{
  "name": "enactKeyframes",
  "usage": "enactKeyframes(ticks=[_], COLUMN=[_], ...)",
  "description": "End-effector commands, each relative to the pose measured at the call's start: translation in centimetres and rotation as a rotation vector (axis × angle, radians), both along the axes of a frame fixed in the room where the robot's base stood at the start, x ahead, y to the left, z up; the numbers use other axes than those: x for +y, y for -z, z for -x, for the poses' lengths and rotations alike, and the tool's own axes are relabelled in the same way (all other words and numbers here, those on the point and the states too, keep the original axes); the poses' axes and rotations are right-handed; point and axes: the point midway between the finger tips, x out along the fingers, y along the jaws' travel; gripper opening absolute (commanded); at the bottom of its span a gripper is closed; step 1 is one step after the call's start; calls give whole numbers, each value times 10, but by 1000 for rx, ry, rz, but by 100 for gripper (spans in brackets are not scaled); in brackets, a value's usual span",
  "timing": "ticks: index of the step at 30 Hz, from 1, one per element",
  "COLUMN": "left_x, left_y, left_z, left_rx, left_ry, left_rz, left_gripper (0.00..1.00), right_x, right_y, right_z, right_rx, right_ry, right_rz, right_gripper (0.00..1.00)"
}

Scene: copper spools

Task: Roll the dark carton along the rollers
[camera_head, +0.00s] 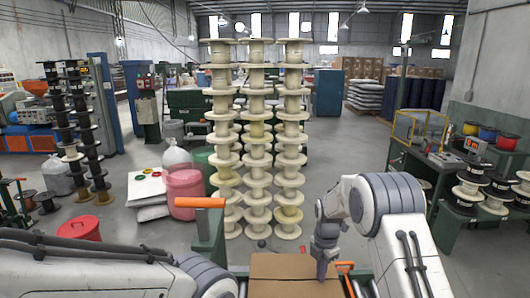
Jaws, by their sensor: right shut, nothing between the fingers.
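A brown cardboard carton (285,268) lies at the bottom edge, cut off by the frame. It is the only carton near me, and its top looks flat with a seam across it. My right gripper (321,272) points down at the right part of the carton's top. It is shut with nothing in it; I cannot tell whether it touches the cardboard. My left arm comes in at the lower left and leaves through the bottom edge, so its gripper is out of view. No rollers can be made out.
A green post with an orange top (203,202) stands left of the carton, and a smaller orange piece (345,266) is at its right. Tall stacks of cream spools (257,130) stand behind.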

Motion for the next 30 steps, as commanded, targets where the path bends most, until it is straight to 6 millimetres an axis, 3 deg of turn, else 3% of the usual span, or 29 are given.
enactKeyframes(ticks=[30], left_x=[0], left_y=[-2], left_z=[0], left_rx=[0], left_ry=[0], left_rz=[0], left_gripper=[0], right_x=[-72], right_y=[7], right_z=[4], right_rx=[13], right_ry=[2], right_rz=[-1], right_gripper=[0])
